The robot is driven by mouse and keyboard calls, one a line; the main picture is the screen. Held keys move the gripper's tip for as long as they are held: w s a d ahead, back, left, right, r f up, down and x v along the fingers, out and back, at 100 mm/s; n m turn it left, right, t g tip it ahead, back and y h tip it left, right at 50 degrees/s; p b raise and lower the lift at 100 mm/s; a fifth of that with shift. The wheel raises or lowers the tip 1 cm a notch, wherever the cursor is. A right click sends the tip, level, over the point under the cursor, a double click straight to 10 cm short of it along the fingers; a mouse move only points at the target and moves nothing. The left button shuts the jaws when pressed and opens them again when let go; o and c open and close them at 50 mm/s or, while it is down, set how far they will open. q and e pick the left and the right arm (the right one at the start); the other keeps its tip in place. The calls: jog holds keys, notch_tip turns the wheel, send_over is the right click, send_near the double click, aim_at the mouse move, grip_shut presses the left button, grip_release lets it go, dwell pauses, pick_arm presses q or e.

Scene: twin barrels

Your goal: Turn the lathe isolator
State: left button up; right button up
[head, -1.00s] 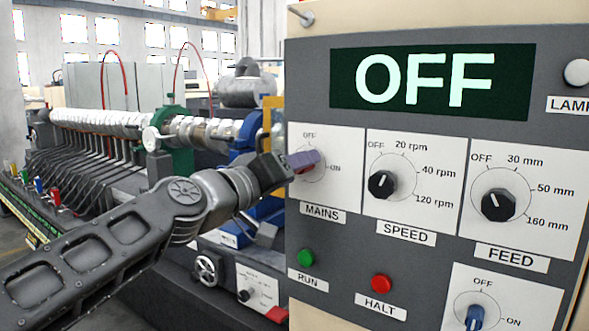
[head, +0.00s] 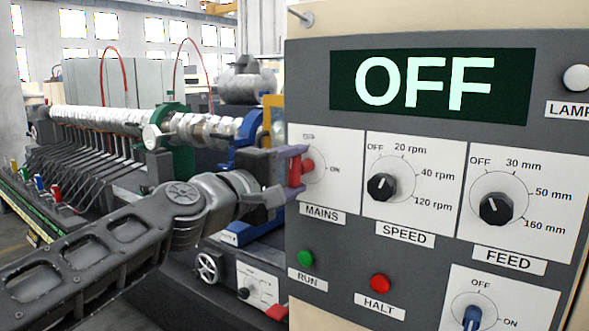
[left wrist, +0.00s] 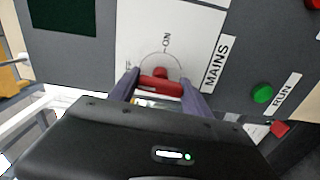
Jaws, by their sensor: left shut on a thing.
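The isolator is the red MAINS knob (head: 307,166) on a white plate at the left of the grey control panel. Its dial is marked OFF at the top and ON at the right. My left gripper (head: 296,169) reaches it from the left, its purple fingers shut on the red handle. In the left wrist view the red handle (left wrist: 161,87) lies crosswise between the two fingertips (left wrist: 160,88), one at each end. In the head view the handle stands about upright, in line with the OFF mark. The display (head: 430,84) reads OFF. My right gripper is not in view.
The SPEED knob (head: 382,187) and FEED knob (head: 496,208) are to the right of MAINS. A green RUN button (head: 306,258), a red HALT button (head: 380,283) and a blue knob (head: 473,318) are below. A long machine (head: 110,121) stands behind my left arm.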

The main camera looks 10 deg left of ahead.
pick_arm(q)
jog(key=shift+n, duration=0.3)
jog(key=o, duration=1.4)
jog(key=shift+c, duration=0.2)
jog(key=v, duration=0.8)
jog(key=shift+b, duration=0.35)
